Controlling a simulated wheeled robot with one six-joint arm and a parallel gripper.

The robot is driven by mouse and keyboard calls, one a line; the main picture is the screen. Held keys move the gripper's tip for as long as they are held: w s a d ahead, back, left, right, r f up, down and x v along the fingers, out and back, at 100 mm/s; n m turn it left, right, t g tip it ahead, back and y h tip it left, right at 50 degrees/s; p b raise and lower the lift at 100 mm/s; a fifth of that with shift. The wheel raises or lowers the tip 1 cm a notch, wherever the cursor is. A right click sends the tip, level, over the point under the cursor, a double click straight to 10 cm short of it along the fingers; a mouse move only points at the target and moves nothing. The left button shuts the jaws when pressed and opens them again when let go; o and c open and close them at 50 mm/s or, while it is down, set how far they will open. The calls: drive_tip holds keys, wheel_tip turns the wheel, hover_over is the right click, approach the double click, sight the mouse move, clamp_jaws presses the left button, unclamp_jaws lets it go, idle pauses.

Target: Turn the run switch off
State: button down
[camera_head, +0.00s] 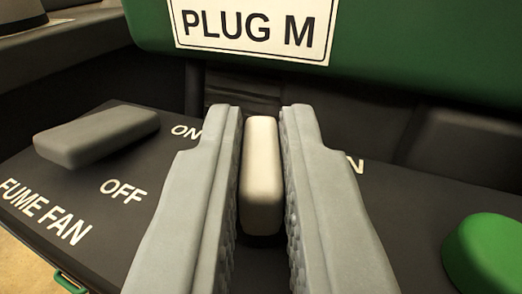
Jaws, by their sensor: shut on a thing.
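A cream-coloured switch lever (262,178) stands on the dark panel in the middle of the view, its long side pointing toward and away from me. My gripper (260,122) has one grey finger on each side of the lever and is shut on it. The fingers hide most of the lettering around this lever. Only a letter N shows to the right of the right finger, so I cannot read the lever's name or its off mark.
A grey lever (96,137) marked FUME FAN, with ON and OFF, sits to the left. A green button (488,254) is at the lower right. A green housing with a PLUG M label (254,27) overhangs the panel (150,222) at the back.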

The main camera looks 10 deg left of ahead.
drive_tip(key=shift+d+n+y, duration=0.15)
drive_tip(key=shift+n+y, duration=0.45)
drive_tip(key=shift+y, duration=0.4)
drive_tip(key=shift+n+g+y, duration=0.3)
drive_tip(key=shift+y, duration=0.1)
drive_tip(key=c, duration=1.5)
unclamp_jaws()
drive_tip(key=shift+o, duration=0.2)
drive_tip(key=v, duration=1.7)
drive_tip(key=shift+s, duration=0.2)
